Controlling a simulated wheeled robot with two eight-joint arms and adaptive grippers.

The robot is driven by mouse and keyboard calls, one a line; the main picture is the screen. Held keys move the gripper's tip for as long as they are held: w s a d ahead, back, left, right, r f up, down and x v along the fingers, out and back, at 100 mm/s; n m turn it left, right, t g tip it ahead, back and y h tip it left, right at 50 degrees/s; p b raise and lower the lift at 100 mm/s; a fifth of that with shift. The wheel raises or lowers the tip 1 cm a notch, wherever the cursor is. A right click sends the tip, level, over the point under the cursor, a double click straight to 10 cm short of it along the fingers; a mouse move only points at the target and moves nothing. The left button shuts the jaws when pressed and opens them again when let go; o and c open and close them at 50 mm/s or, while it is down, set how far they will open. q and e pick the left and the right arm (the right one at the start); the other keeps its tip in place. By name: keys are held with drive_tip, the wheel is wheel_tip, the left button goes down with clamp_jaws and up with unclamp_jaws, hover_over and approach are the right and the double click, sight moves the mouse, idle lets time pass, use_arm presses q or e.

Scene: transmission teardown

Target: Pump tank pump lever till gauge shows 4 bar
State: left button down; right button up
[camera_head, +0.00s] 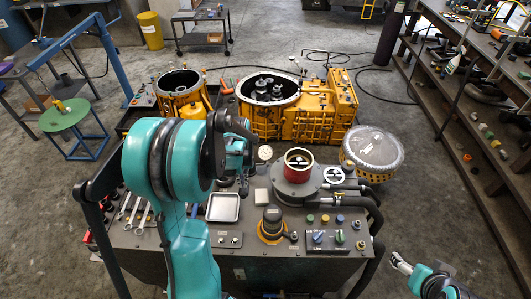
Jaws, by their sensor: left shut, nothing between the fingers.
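A small round white-faced gauge (265,153) stands at the back of the dark cart top; its reading is too small to tell. Right of it is a grey round tank-like unit (297,185) with a red ring (298,160) on top. My left arm reaches over the cart. Its gripper (238,148) is shut and empty, left of the gauge, partly hidden by my arm's large teal joint. I cannot clearly pick out the pump lever; it may be behind my arm. The end of my right arm (402,263) is at the lower right, off the cart, its fingers unclear.
Yellow transmission housings (320,108) stand behind. A clear-covered drum (372,150) is right, near shelves (480,120). Floor between is free.

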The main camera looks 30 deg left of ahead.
idle(0.3)
use_arm(q)
wheel_tip(320, 180, down, 8)
drive_tip(key=b, duration=0.8)
wheel_tip(320, 180, up, 8)
drive_tip(key=p, duration=0.6)
drive_tip(key=shift+f, duration=0.2)
drive_tip(key=shift+r, duration=0.25)
drive_tip(key=shift+p, duration=0.3)
wheel_tip(320, 180, up, 6)
drive_tip(key=p, duration=0.4)
